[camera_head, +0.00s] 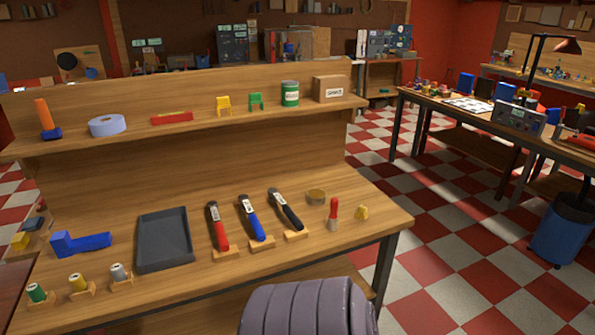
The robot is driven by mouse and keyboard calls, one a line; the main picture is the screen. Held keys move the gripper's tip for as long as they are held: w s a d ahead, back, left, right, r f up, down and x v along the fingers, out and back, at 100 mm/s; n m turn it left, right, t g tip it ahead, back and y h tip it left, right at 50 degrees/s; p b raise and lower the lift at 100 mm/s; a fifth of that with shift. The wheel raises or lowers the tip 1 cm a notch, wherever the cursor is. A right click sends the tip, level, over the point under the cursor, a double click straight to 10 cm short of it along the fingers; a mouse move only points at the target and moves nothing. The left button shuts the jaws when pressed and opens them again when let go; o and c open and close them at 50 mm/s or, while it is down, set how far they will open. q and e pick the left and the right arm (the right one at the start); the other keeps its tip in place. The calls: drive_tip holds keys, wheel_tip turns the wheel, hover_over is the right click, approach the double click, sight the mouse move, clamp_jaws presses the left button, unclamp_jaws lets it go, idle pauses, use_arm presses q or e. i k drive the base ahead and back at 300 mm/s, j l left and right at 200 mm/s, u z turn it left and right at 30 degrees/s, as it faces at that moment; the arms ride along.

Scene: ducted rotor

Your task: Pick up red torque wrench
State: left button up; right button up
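The red torque wrench (218,230) lies on the wooden workbench, with a red handle toward the front and a dark upper part toward the back. Its handle end is at a small wooden rest. It is the leftmost of three similar wrenches. A blue one (251,219) is just right of it, and a black one (285,210) is further right. All three are apart from each other. Neither of my grippers shows in this view.
A dark grey tray (165,240) lies close left of the red wrench. A blue block part (80,243) and several small spools are further left. A red-handled brush (333,213) is at right. A shelf (200,128) overhangs behind. The bench front is mostly clear.

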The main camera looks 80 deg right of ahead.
sight(212, 206)
drive_tip(key=z, duration=2.05)
drive_tip(key=i+j+z, duration=0.1)
drive_tip(key=z, duration=0.35)
